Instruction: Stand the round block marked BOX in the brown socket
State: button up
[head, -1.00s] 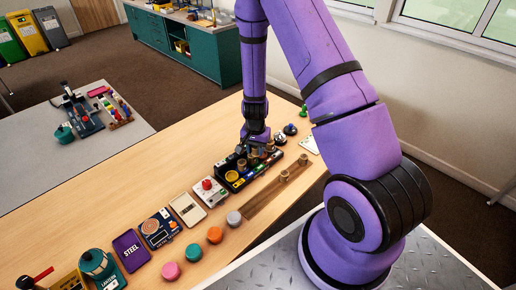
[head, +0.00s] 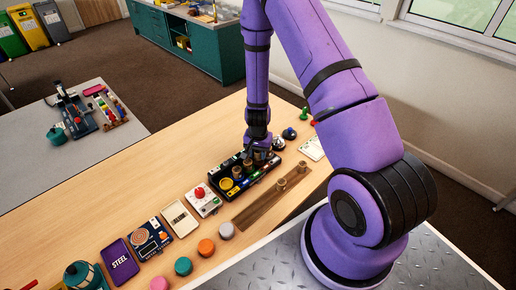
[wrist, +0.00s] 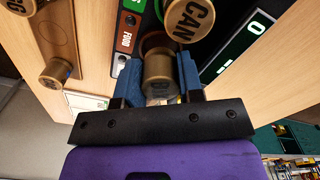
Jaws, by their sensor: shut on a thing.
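My gripper (head: 258,155) is over the right part of the black tray (head: 250,188) in the head view. In the wrist view its blue fingers (wrist: 158,80) are shut on a brown round block (wrist: 159,70); no marking can be read on it. A brown ring (wrist: 153,37), seemingly the brown socket, shows just beyond the held block. The held block overlaps it in the picture; I cannot tell whether they touch. A round block marked CAN (wrist: 190,16) stands close by. The tray also holds standing brown blocks (head: 237,172) and a yellow socket (head: 226,184).
A wooden strip (head: 256,208) with two brown round blocks (head: 281,184) lies in front of the tray. A card with a red button (head: 199,193) is left of the tray. Coloured discs (head: 206,247) lie along the near edge.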

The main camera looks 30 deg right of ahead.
jog(key=shift+f, duration=0.45)
jog(key=shift+f, duration=0.55)
dwell(1.2)
jog(key=o, duration=0.6)
jog(key=shift+r, duration=5.5)
jog(key=shift+r, duration=3)
